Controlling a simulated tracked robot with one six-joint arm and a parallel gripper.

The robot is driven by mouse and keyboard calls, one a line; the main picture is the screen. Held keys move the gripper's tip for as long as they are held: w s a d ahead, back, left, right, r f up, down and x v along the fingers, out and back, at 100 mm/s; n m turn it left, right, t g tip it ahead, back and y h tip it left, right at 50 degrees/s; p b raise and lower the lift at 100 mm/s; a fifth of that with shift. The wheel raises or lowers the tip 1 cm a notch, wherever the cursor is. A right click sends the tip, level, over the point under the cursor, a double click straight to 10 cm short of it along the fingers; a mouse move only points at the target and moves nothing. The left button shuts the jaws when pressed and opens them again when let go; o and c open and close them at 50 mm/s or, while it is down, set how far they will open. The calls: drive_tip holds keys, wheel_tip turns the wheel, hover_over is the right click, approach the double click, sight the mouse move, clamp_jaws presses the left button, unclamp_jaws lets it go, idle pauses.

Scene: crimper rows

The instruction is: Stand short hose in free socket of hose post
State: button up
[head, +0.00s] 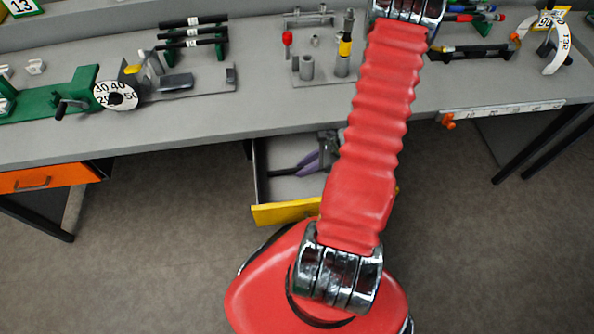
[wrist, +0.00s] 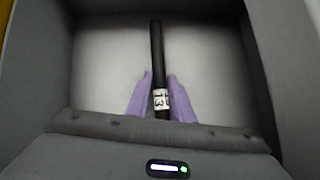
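The short hose (wrist: 157,55) is a black rod with a white band marked 13, seen in the wrist view inside a grey drawer. The two purple fingers of my gripper (wrist: 158,98) lie against its sides near the band, with no clear gap. A grey plate on the bench bears an upright grey socket (head: 306,68), which looks empty, and a black and yellow upright piece (head: 345,42). I cannot tell for sure that this is the hose post.
The open drawer (head: 285,212) has a yellow front and walls close around my gripper. A green rack with several black hoses (head: 190,32) stands at the bench's back left. A green vise-like device with a dial (head: 115,95) is at left. An orange drawer (head: 48,178) is closed.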

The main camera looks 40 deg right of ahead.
clamp_jaws()
drive_tip(key=shift+r, duration=0.15)
idle(0.4)
wheel_tip(320, 180, up, 10)
idle(0.6)
idle(0.6)
